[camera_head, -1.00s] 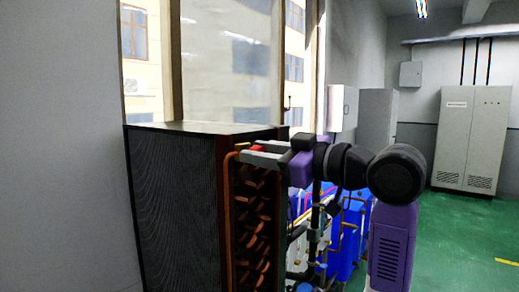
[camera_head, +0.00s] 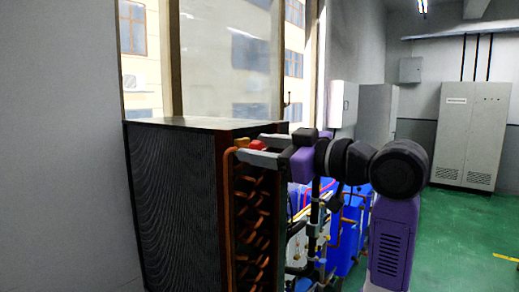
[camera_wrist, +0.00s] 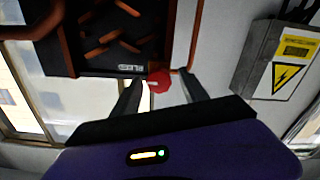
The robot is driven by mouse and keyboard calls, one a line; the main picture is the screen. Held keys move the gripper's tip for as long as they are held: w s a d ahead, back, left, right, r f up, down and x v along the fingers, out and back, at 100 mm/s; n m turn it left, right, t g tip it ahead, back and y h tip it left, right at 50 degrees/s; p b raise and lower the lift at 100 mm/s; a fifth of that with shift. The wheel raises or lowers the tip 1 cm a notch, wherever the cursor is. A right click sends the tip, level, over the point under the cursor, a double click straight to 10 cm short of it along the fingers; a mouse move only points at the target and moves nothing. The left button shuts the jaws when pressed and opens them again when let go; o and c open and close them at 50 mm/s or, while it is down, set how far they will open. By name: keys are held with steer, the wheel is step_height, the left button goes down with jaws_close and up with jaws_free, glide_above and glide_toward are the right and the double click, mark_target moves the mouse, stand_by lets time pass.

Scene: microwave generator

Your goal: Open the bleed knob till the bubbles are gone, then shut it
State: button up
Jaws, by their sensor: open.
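The red bleed knob (camera_wrist: 159,81) sits at the edge of the dark coil unit, beside a small label that appears to read BLEED (camera_wrist: 130,67). In the wrist view my gripper (camera_wrist: 162,79) is open, with one finger on each side of the knob. I cannot tell whether either finger touches it. In the head view my gripper (camera_head: 254,148) is at the top right corner of the unit, and the knob (camera_head: 258,146) shows small between the fingers. No bubbles can be made out in either view.
The finned coil unit (camera_head: 172,200) has copper pipes (camera_head: 228,215) along its right side. A grey box with a yellow warning sign (camera_wrist: 287,78) is right of the knob in the wrist view. Blue equipment (camera_head: 345,250) stands behind my arm. Green floor (camera_head: 455,240) is open at right.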

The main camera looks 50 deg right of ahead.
steer(key=s+b, duration=0.1)
steer(key=s, duration=0.6)
steer(key=shift+s+d+b, duration=0.15)
steer(key=shift+s+b, duration=0.1)
steer(key=shift+b, duration=0.05)
